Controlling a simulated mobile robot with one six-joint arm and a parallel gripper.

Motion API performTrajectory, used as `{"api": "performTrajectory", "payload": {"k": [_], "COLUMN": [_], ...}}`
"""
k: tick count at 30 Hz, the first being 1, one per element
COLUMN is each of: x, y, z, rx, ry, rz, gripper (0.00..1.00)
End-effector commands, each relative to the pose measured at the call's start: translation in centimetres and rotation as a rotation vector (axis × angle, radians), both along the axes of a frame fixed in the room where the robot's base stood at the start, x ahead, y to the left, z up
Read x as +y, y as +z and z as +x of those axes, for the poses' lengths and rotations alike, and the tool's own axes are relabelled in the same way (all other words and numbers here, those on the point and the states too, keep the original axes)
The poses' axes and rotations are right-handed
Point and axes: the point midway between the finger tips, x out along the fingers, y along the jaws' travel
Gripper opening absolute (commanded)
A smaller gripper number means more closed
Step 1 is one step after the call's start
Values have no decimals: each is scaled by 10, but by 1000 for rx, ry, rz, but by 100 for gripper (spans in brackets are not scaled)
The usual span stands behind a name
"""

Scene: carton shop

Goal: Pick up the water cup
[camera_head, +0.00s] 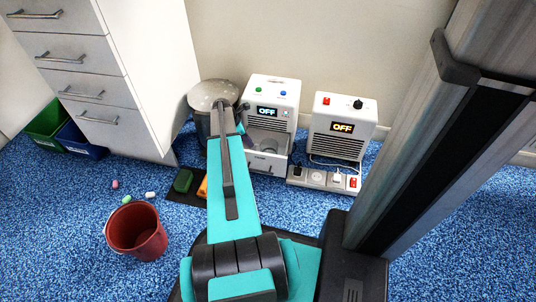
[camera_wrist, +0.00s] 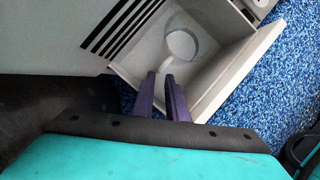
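A pale, round water cup (camera_wrist: 182,45) sits in the light grey open tray (camera_wrist: 222,75) of the white machine in the wrist view. My gripper (camera_wrist: 161,76) has two purple fingers reaching over the tray's near side, with a narrow gap between them. The tips are close to the cup's near side; I cannot tell if they touch it.
A second white "OFF" machine (camera_head: 340,125) stands to the right, with a power strip (camera_head: 324,179) before it. A grey bin (camera_head: 213,93) and drawer cabinet (camera_head: 110,75) stand left. A red bucket (camera_head: 136,232) and small loose pieces are on the blue carpet.

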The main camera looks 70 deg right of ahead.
Motion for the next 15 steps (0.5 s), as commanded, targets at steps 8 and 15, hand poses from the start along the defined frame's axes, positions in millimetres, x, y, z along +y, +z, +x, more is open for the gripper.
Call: {"api": "performTrajectory", "payload": {"k": [8,15], "x": [-2,-2], "y": [-7,-8], "z": [-3,-3], "rx": [-1,0], "ry": [0,0], "rz": [-1,0], "gripper": [13,13]}}
